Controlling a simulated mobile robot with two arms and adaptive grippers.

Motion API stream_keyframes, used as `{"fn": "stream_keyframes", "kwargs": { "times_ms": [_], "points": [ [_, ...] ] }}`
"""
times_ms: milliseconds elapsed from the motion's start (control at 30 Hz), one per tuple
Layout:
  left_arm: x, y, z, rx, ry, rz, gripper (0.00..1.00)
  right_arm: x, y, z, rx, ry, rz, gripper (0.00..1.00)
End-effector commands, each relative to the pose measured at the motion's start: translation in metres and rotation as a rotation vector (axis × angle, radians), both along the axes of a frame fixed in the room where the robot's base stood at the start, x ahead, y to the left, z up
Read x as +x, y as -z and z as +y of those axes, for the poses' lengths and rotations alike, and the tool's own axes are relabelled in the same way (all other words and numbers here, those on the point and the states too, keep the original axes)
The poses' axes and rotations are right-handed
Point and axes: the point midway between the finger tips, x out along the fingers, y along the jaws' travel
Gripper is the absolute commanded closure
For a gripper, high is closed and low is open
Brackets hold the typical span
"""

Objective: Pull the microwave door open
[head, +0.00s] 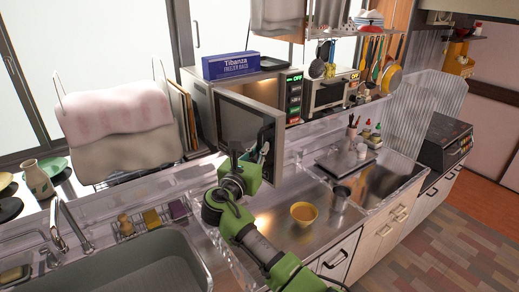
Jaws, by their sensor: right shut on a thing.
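The microwave (200,95) stands on the counter at the middle left, with its green-lit control panel (294,97) on its right side. Its door (240,122) is hinged at the left and stands partly open, swung out toward me. A lit gap shows between the door and the panel. My right gripper (262,158) is at the lower right edge of the door, shut on the door handle. The handle is largely hidden by the gripper and too small to make out. My left gripper is not in view.
A blue freezer-bag box (230,65) lies on the microwave. A sink (130,262) is at lower left. A toaster oven (328,92) stands right of the microwave.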

Motion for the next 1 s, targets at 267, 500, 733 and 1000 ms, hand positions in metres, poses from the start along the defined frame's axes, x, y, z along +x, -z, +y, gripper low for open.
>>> {"fn": "stream_keyframes", "kwargs": {
  "times_ms": [267,500,733,1000],
  "points": [
    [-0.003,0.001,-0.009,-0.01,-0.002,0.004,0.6,0.0,0.004,-0.001,0.0,0.004,0.007,1.0],
    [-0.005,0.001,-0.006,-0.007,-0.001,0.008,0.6,0.0,0.003,-0.001,0.0,0.003,0.005,0.74],
    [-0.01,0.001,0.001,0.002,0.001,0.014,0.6,-0.001,0.002,0.0,0.0,0.001,0.003,0.74],
    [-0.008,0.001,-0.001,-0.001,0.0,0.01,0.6,-0.032,0.003,0.016,0.004,-0.002,0.004,0.74]
  ]
}}
